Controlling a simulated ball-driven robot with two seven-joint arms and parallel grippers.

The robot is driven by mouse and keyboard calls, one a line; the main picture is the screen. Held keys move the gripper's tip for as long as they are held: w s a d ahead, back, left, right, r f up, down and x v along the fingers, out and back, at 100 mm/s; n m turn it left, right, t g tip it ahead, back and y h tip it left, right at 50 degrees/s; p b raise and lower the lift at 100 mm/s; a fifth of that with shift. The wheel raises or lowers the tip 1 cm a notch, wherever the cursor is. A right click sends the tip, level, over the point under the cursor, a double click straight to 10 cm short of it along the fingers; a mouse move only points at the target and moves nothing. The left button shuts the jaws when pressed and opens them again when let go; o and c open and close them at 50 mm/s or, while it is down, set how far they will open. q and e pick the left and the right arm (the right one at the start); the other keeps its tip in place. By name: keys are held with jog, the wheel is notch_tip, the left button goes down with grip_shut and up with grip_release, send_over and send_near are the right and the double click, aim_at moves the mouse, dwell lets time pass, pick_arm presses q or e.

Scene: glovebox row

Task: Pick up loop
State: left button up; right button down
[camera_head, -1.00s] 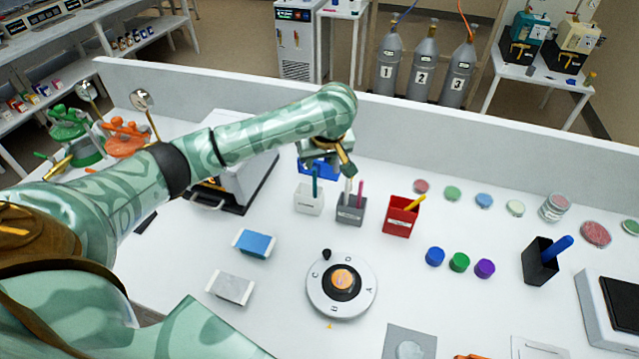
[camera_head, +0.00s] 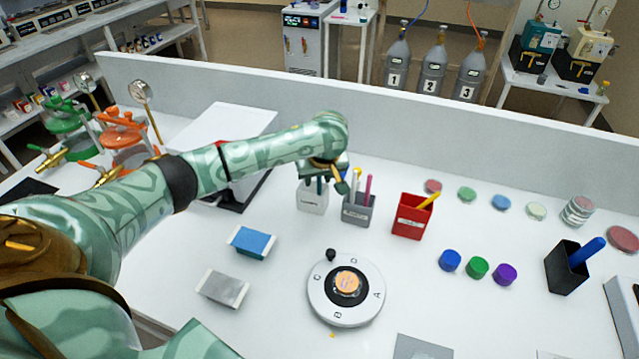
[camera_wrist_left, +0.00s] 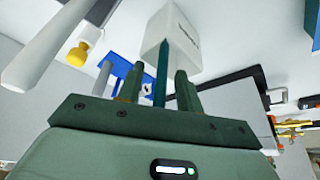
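A white holder (camera_head: 311,202) stands on the bench with a thin teal stick in it, probably a loop. In the left wrist view the teal stick (camera_wrist_left: 161,72) runs between my two fingers, and the white holder (camera_wrist_left: 176,36) lies just beyond them. My left gripper (camera_head: 335,181) is over the holder, partly hiding it and the stick. Its fingers (camera_wrist_left: 158,80) are apart, with gaps on both sides of the stick. A grey holder (camera_head: 358,211) with yellow and pink sticks stands close on the right. My right gripper is out of view.
A red holder (camera_head: 410,220) with a yellow stick stands right of the grey one. A round lettered dial (camera_head: 318,302), blue block (camera_head: 251,242) and grey block (camera_head: 222,289) lie nearer. A black holder (camera_head: 565,270) is at right. The back wall (camera_head: 430,138) bounds the bench.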

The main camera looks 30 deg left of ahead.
pick_arm(q)
grip_shut()
jog(key=shift+r, duration=0.1)
notch_tip(320, 180, up, 10)
jog(key=p, duration=0.4)
jog(key=shift+p, duration=0.35)
